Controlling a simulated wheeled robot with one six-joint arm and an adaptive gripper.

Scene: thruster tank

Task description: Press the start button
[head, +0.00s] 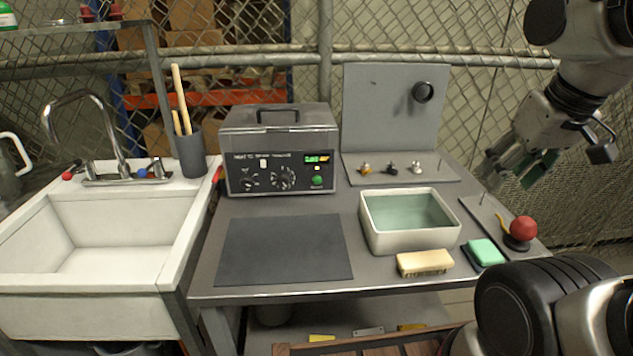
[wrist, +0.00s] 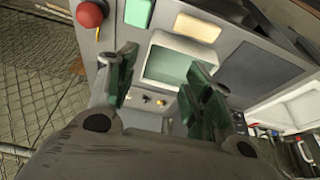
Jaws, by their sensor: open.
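The start button is most likely the round green button (head: 318,181) at the lower right of the front panel of a grey box machine (head: 278,150). The panel also has two dark dials and a small lit display (head: 318,158). My gripper (head: 517,165) hangs at the upper right, beyond the right edge of the table and well apart from the machine. In the wrist view my gripper (wrist: 160,85) shows two green-padded fingers spread apart with nothing between them. The button cannot be made out in the wrist view.
A white basin (head: 410,222) of greenish liquid stands right of the machine. A sponge (head: 424,263), a green block (head: 485,253) and a red ball knob (head: 523,229) sit on the right. A dark mat (head: 285,250) lies clear before the machine. A sink (head: 95,240) stands left.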

